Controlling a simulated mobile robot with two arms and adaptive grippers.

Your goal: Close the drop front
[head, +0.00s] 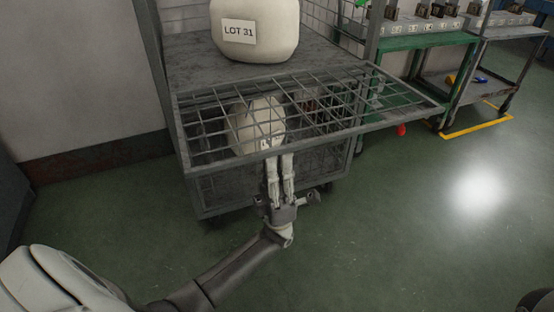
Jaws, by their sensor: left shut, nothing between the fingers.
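The drop front (330,108) is a grey wire-mesh panel on the cage trolley. It stands out from the trolley toward me, roughly level, not upright. My left gripper (280,160) is below its near edge, fingers pointing up, shut and empty. The fingertips overlap the panel's near bar in the picture; I cannot tell whether they touch. A cream sack (255,25) labelled LOT 31 sits on the trolley's deck behind the panel. My right gripper is out of view.
Another cream sack (258,115) shows through the mesh, in the lower part of the trolley. A green bench (425,41) with boxes and a grey cart (480,85) stand at the right. The green floor (400,230) in front is clear.

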